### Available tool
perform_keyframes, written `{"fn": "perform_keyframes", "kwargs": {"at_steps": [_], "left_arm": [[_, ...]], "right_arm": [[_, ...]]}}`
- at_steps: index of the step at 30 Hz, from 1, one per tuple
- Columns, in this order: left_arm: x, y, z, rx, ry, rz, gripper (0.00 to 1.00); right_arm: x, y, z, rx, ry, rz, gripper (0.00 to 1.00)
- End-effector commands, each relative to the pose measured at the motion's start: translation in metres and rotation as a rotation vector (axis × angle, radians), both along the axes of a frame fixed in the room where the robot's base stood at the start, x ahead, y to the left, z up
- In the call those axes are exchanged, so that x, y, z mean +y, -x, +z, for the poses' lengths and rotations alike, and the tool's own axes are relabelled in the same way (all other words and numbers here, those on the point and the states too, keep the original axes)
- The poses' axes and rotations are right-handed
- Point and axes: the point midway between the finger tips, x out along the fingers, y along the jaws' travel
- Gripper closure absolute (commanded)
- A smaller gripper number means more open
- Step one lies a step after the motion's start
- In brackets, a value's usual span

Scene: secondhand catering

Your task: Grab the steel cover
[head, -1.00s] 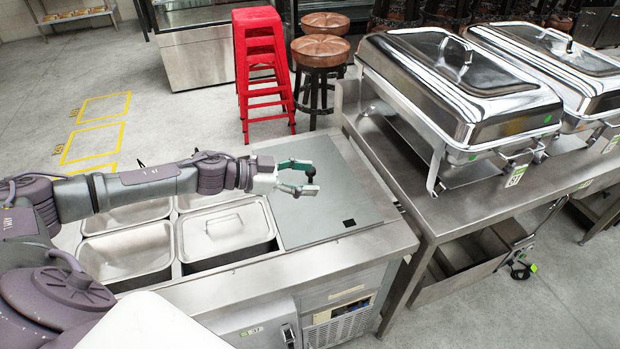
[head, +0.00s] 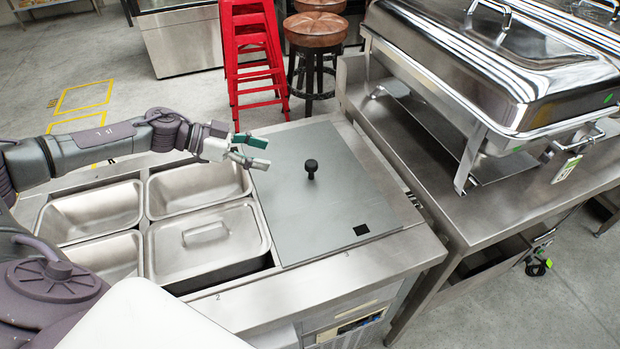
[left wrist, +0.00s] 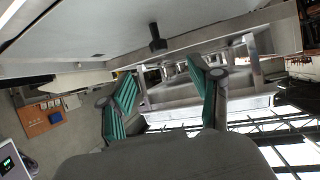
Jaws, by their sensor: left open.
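A flat grey steel cover (head: 318,215) lies over the right part of the counter, with an upright black knob (head: 311,168) near its middle. The cover (left wrist: 95,28) and knob (left wrist: 157,38) also show at the top of the left wrist view. My left gripper (head: 260,152) is open and empty, near the cover's back left corner. It is left of the knob and apart from it. In the left wrist view its two green-padded fingers (left wrist: 160,82) are spread apart. My right gripper is not in view.
Several steel pans sit in the counter to the left; one has a handled lid (head: 206,238). A chafing dish (head: 490,70) stands on the steel table (head: 445,205) at right. Red stools (head: 252,60) and a round-seated stool (head: 315,32) stand behind.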

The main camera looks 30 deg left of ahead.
Motion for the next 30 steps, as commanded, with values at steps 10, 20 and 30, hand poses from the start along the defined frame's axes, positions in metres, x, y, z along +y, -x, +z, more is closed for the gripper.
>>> {"fn": "perform_keyframes", "kwargs": {"at_steps": [10, 20, 30], "left_arm": [[-0.047, -0.035, -0.025, -0.002, 0.004, -0.002, 0.37], [-0.068, -0.050, -0.041, -0.001, 0.002, -0.002, 0.37], [-0.096, -0.070, -0.062, -0.001, 0.001, 0.000, 0.37]], "right_arm": [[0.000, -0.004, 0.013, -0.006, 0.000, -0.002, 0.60], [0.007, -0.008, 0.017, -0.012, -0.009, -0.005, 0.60], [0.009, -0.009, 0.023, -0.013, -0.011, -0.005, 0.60]]}}
